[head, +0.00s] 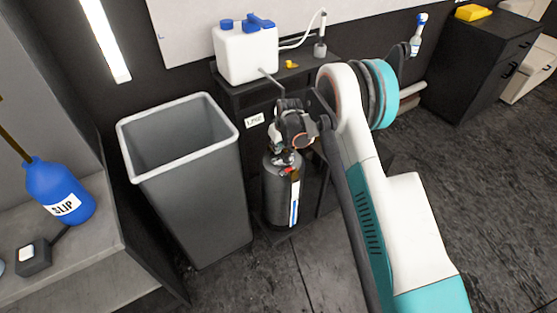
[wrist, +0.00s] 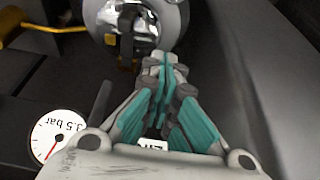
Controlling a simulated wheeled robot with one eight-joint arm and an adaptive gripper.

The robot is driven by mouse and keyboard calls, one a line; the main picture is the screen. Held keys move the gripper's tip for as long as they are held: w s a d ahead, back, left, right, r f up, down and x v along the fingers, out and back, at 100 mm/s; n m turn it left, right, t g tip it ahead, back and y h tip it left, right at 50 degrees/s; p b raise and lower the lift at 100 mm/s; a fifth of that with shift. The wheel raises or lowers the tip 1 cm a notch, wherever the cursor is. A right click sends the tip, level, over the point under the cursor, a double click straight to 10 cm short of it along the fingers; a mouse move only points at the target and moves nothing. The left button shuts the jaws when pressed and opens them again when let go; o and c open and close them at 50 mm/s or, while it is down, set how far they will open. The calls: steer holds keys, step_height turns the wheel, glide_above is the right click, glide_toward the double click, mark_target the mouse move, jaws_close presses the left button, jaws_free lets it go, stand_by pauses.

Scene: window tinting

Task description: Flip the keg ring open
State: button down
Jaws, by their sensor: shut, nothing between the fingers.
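A grey bin (head: 190,185) stands close left of the keg. The black stand (head: 232,88) holds a white canister (head: 246,52). A 3.5 bar gauge (wrist: 58,137) shows lower left in the wrist view. Open floor (head: 480,200) lies to the right.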

mark_target(286, 171)
steer(key=shift+f, duration=0.1)
steer(key=b+x, duration=0.3)
steer(key=x, duration=0.7)
steer(key=shift+f, duration=0.1)
steer(key=s+d, duration=0.1)
steer(key=s, duration=0.1)
steer(key=shift+s+d+r+b, duration=0.2)
steer(key=shift+s+d+b, duration=0.1)
steer(key=shift+d+b, duration=0.1)
steer(key=shift+s+d, duration=0.25)
steer(key=shift+s, duration=0.15)
